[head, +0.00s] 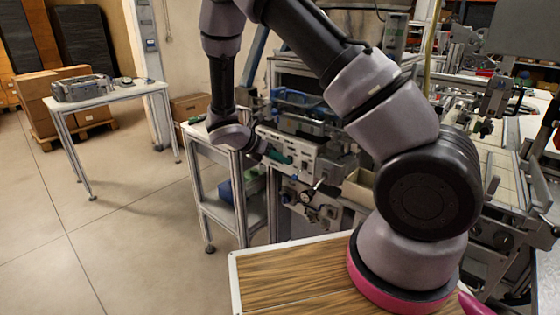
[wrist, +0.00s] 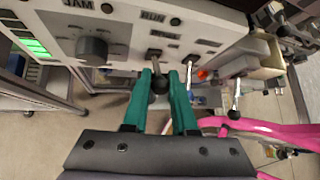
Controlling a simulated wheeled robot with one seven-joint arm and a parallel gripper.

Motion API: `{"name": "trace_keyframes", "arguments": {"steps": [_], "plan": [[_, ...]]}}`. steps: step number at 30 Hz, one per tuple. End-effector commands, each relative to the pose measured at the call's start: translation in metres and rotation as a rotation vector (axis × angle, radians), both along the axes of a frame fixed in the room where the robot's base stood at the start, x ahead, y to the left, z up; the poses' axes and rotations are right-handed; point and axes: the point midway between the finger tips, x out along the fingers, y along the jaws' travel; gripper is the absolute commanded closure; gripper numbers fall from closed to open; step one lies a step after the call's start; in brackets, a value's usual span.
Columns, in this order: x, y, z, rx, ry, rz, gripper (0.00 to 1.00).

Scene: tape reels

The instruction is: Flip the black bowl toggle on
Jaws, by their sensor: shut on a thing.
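The control panel (wrist: 125,38) carries labels reading JAM and RUN. A black ball-tipped toggle (wrist: 159,84) sticks out of it, between the teal fingers of my gripper (wrist: 161,80). The fingers are shut on it, one on each side. The label by this toggle is too small to read. A second toggle lever (wrist: 188,68) stands just right of the fingers. In the head view my gripper (head: 277,156) reaches the front of the grey machine panel (head: 300,154); the toggle cannot be made out there.
A grey knob (wrist: 92,48) and a green light (wrist: 36,47) are left on the panel. An orange light (wrist: 203,74) and a longer ball-ended lever (wrist: 234,112) are to the right, near pink tubing (wrist: 260,130). The floor at left (head: 130,215) is open.

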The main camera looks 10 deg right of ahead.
Motion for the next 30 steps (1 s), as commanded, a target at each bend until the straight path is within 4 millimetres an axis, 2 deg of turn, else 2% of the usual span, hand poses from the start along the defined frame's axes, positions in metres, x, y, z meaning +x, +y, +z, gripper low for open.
{"name": "trace_keyframes", "arguments": {"steps": [7, 8, 10, 22, 30], "plan": [[0.0, 0.0, 0.0, 0.001, -0.001, 0.0, 1.0], [0.0, 0.0, 0.0, 0.0, -0.001, -0.001, 0.71], [0.0, 0.0, 0.0, 0.0, -0.001, -0.001, 0.44], [-0.001, 0.005, 0.003, 0.001, -0.002, 0.001, 0.44], [-0.011, 0.041, 0.034, 0.004, -0.005, 0.002, 0.44]]}}
